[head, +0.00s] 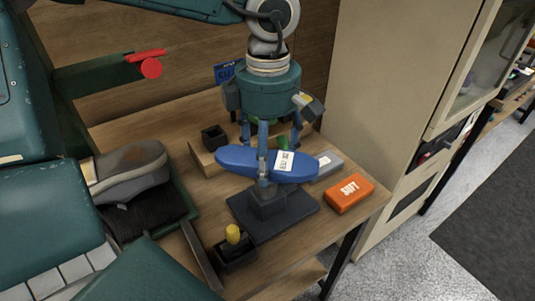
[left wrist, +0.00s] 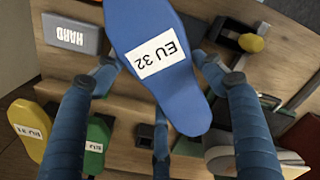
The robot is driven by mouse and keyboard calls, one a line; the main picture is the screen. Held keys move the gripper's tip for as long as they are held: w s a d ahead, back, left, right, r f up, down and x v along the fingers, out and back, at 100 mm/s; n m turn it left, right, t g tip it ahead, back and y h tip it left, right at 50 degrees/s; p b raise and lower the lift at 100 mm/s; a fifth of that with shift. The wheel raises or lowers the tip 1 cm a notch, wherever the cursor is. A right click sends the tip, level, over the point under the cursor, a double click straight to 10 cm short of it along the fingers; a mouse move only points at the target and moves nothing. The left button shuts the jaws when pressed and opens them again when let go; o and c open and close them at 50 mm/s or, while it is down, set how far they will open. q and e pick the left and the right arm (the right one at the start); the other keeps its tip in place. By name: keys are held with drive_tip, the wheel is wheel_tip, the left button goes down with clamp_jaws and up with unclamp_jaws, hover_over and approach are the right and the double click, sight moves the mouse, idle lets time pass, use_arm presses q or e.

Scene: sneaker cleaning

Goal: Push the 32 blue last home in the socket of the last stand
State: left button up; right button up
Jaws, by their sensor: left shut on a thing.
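The blue last (head: 235,157), with a white EU 32 label, lies level right above the post of the dark last stand (head: 295,212). Its underside and the socket are hidden in the head view, so I cannot tell how deep it sits. My left gripper (head: 272,163) comes down from above and is shut on the blue last, with a finger across its near side. In the left wrist view the last (left wrist: 180,82) lies between the blue fingers, its label facing the camera. My right gripper is not in view.
An orange SOFT block (head: 349,193) and a grey HARD block (left wrist: 72,35) lie close by. A yellow last (left wrist: 30,130) and a green last (left wrist: 97,145) are near the bench's back. A dark holder with a yellow knob (head: 233,234) stands in front; a grey sneaker (head: 125,172) is left.

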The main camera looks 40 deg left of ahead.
use_arm(q)
drive_tip(key=o, duration=1.6)
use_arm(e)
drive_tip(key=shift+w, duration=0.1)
use_arm(q)
drive_tip(key=shift+r, duration=0.1)
wheel_tip(320, 180, up, 7)
drive_tip(key=shift+r, duration=0.4)
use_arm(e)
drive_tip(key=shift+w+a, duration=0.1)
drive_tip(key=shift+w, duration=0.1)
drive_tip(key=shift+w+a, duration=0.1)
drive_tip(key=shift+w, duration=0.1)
